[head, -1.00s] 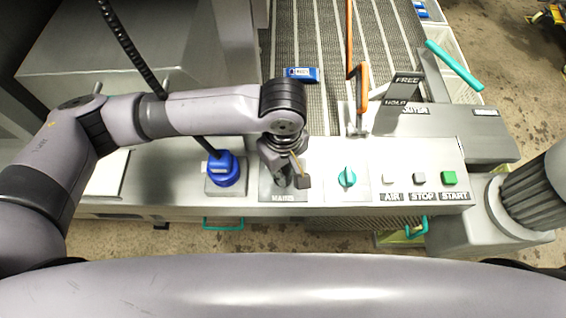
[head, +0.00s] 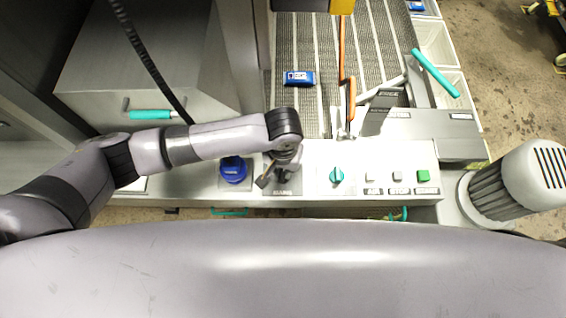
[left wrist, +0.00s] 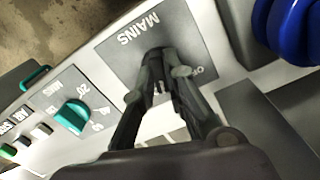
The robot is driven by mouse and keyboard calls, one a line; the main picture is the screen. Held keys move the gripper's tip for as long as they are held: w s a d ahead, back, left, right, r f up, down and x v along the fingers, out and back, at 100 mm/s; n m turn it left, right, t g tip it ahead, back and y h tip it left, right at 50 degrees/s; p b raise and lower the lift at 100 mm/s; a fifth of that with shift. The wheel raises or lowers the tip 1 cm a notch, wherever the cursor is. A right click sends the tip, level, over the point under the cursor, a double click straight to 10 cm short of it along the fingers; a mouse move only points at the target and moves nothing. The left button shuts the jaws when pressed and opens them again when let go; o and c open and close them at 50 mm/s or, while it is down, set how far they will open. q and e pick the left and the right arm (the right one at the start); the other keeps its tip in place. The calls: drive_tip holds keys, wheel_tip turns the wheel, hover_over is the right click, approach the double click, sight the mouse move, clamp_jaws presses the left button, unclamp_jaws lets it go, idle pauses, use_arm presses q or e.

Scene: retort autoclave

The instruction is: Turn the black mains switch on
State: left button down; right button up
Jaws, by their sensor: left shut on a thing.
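The mains plate (head: 284,188) is a dark grey panel on the pale control console, between the blue knob and the teal selector. In the left wrist view the plate (left wrist: 185,32) fills the upper middle, its MAINS lettering upside down. My left gripper (head: 266,182) is over the plate, pointing down. In the left wrist view its fingers (left wrist: 158,72) come together over the plate and are shut on the black mains switch, which they almost wholly hide. I cannot read the switch's position. My right gripper is not in view.
A blue knob (head: 233,170) stands close left of the plate. A teal selector (head: 337,175) and the AIR, STOP and green START (head: 423,175) buttons lie to the right. Behind the console are a slatted conveyor (head: 310,110) and an orange-handled lever (head: 351,98).

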sight(283, 173)
use_arm(q)
drive_tip(key=m+p, duration=0.2)
drive_tip(key=m, duration=0.1)
drive_tip(key=shift+r, duration=0.2)
drive_tip(key=shift+f+m+p, duration=0.1)
drive_tip(key=shift+m+p, duration=0.6)
drive_tip(key=shift+m, duration=0.7)
drive_tip(key=c, duration=1.6)
unclamp_jaws()
drive_tip(key=shift+c, duration=0.2)
wheel_tip(283, 173, up, 12)
drive_tip(key=shift+s+f, duration=0.1)
drive_tip(key=shift+f, duration=0.05)
